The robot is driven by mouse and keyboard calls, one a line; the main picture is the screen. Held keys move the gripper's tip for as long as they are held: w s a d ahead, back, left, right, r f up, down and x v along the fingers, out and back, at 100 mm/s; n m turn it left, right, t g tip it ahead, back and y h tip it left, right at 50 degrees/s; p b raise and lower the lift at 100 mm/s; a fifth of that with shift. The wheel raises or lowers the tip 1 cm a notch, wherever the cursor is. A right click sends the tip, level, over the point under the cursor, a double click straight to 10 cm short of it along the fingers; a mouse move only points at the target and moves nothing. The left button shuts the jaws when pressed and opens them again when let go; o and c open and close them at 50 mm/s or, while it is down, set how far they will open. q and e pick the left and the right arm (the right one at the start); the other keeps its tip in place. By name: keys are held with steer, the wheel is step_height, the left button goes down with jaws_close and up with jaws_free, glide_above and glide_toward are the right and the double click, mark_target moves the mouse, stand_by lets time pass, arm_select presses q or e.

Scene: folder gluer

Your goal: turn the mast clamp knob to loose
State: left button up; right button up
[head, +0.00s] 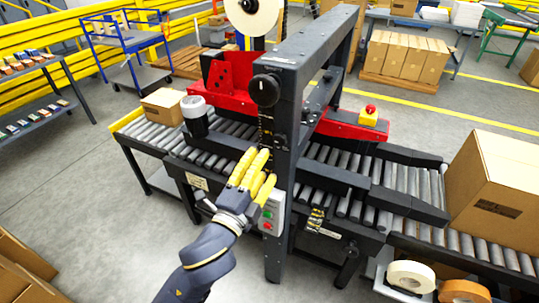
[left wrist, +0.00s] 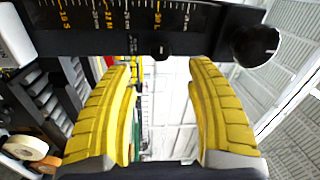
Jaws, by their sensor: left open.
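A round black knob (head: 265,89) with a small white mark sits high on the front of the machine's dark mast (head: 284,150). I take it for the mast clamp knob. In the left wrist view the knob (left wrist: 256,45) is at the upper right, at the end of the dark bar with a yellow and white scale (left wrist: 115,22). My left gripper (head: 266,163) has yellow fingers and is below the knob, in front of the mast. My right gripper is out of view.
A control box (head: 270,214) with green and red buttons is close beside my left gripper. A white-topped cylinder (head: 194,108) stands left of the mast. A small carton (head: 164,106) and a large carton (head: 497,190) rest on the rollers. Tape rolls (head: 411,276) lie at bottom right.

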arm_select(q)
steer(key=shift+v, duration=0.95)
steer(key=shift+w+f, duration=0.1)
